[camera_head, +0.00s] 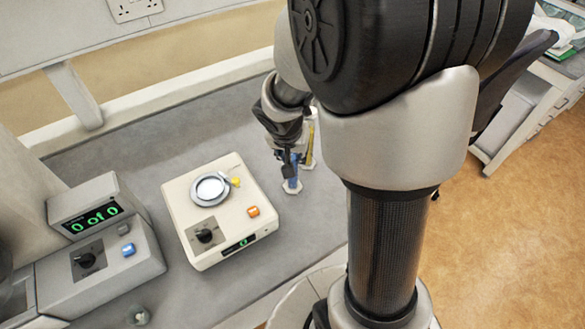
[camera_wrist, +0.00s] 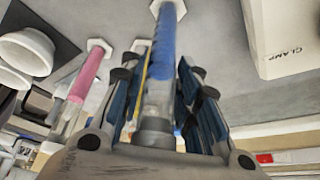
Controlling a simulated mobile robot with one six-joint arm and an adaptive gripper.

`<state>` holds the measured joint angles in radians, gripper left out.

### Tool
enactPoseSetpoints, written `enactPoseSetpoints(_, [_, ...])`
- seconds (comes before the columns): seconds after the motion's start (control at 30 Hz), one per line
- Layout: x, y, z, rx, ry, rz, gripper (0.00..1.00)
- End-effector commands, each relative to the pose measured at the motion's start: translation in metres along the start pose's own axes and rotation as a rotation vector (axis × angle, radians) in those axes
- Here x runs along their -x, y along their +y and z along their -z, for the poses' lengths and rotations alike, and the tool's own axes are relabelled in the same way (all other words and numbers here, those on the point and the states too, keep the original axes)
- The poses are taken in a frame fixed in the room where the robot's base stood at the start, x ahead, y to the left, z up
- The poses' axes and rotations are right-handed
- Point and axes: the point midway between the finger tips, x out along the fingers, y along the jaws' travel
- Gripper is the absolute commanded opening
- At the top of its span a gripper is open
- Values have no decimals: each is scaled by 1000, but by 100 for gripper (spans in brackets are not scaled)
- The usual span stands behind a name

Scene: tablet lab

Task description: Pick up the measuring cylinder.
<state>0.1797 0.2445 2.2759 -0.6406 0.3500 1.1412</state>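A clear measuring cylinder with blue contents (camera_wrist: 163,50) stands between my fingers in the wrist view, its pale hexagonal base at the top of the picture. My gripper (camera_wrist: 160,76) is open, with one finger on each side of the cylinder and a visible gap on the left. Whether the right finger touches it is hard to tell. A yellow cylinder (camera_head: 310,140) stands close behind, and a pink cylinder (camera_wrist: 86,75) stands to the left in the wrist view.
A cream device with a round pan (camera_head: 228,205) sits left of the cylinder in the head view. A grey device reading "0 of 0" (camera_head: 100,255) is further left. White bowls (camera_wrist: 27,50) lie at the wrist view's left. Bare bench (camera_head: 150,150) lies behind the cream device.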

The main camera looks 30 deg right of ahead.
Motion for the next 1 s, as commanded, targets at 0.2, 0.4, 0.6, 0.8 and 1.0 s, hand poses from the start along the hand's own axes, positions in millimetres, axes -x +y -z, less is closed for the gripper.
enactPoseSetpoints(0.2, [0, 0, 0, 0, 0, 0, 12])
enactPoseSetpoints(0.4, [0, 0, 0, 0, 0, 0, 0])
enactPoseSetpoints(0.6, [0, 0, 0, 0, 0, 0, 0])
enactPoseSetpoints(0.8, [0, 0, 0, 0, 1, 0, 0])
enactPoseSetpoints(1.0, [6, 0, 3, 0, 2, 0, 0])
